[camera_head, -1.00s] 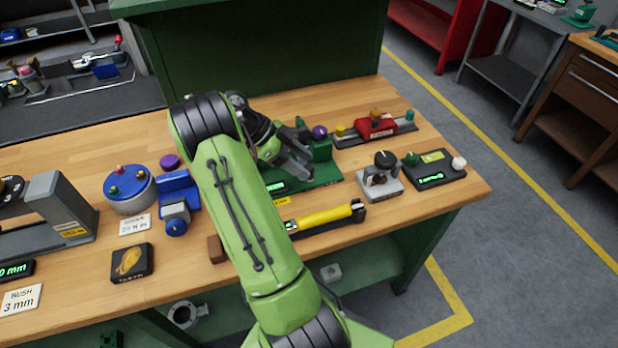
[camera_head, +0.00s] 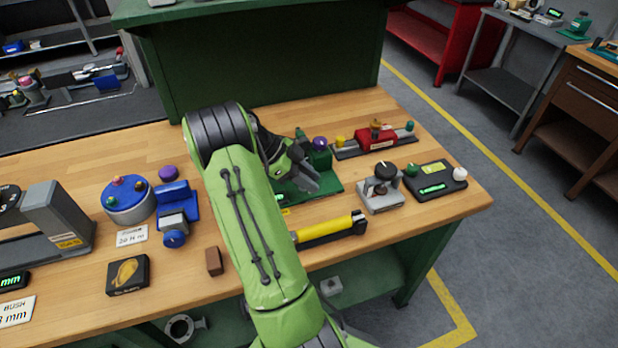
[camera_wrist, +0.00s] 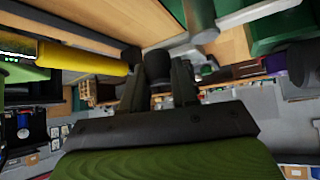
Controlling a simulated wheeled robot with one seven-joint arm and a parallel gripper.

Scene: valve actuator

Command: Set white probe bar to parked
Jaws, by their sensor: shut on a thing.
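My gripper (camera_head: 310,181) is low over the green fixture (camera_head: 330,187), left of its purple knob (camera_head: 320,143). In the wrist view my gripper (camera_wrist: 158,88) is shut on a dark round knob (camera_wrist: 158,66), which sits between its two fingers. A pale bar (camera_wrist: 258,14) crosses the top of the wrist view, beside a grey-olive post (camera_wrist: 200,14). I cannot tell whether this is the white probe bar or whether the knob belongs to it. My arm hides the left part of the green fixture in the head view.
A yellow cylinder on a black holder (camera_head: 328,228) lies in front of the fixture. A red slide unit (camera_head: 376,137) stands behind right, a grey stand with a black knob (camera_head: 381,190) and a black box (camera_head: 437,180) to the right. Blue devices (camera_head: 128,200) are left.

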